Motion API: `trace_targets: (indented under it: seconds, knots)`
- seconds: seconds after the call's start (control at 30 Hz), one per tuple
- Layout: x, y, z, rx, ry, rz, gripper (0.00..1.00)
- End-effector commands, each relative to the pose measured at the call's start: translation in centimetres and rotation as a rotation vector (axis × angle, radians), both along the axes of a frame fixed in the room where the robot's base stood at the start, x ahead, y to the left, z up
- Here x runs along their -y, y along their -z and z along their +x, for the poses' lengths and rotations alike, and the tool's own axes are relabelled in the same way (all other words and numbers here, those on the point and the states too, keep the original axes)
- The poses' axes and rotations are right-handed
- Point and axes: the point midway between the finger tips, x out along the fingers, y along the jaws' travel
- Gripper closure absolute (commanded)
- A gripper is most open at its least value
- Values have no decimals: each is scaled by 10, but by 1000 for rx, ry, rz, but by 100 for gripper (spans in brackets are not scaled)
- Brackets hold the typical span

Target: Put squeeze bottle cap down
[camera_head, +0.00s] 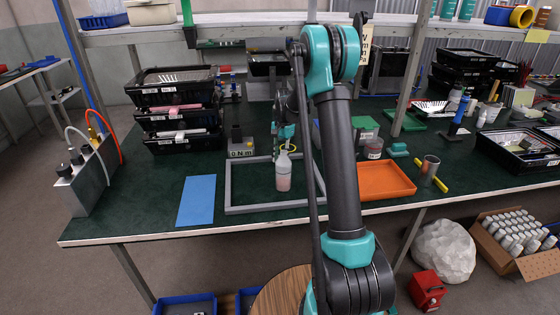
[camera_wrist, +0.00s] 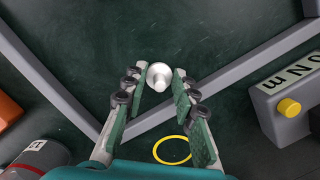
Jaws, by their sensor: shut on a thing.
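My gripper (camera_wrist: 157,82) points down at the table, with its two fingers closed about a small white rounded piece with a short tip, the squeeze bottle cap (camera_wrist: 159,72). In the head view a pale squeeze bottle (camera_head: 283,174) with a pinkish lower part is upright directly below my gripper (camera_head: 286,140), inside the grey frame (camera_head: 233,187). The frame also shows in the wrist view (camera_wrist: 45,80). I cannot tell whether the cap is apart from the bottle; the join is too small to see.
A blue mat (camera_head: 197,200) lies left of the frame. An orange tray (camera_head: 384,180) and a metal cup (camera_head: 429,168) are on the right. A yellow ring (camera_wrist: 172,150) lies near the frame. A labelled box with a yellow knob (camera_wrist: 289,107) stands close by. Green table shows inside the frame.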

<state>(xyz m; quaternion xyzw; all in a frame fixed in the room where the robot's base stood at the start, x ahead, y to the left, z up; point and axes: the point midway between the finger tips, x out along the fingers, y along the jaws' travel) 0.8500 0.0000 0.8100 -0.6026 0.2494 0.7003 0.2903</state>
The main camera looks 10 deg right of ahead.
Motion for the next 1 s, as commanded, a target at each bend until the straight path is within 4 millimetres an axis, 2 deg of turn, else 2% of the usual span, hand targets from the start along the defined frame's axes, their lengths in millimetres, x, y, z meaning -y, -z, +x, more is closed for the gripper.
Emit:
trace_targets:
  seconds: [0.1, 0.43, 0.47, 0.63, 1.0]
  knots:
    - [0, 12, 0, 0, 0, 0, 86]
    - [0, 15, 0, 0, 0, 0, 86]
    - [0, 15, 0, 0, 0, 0, 71]
    - [0, 15, 0, 0, 0, 0, 52]
    - [0, 10, 0, 0, 0, 0, 52]
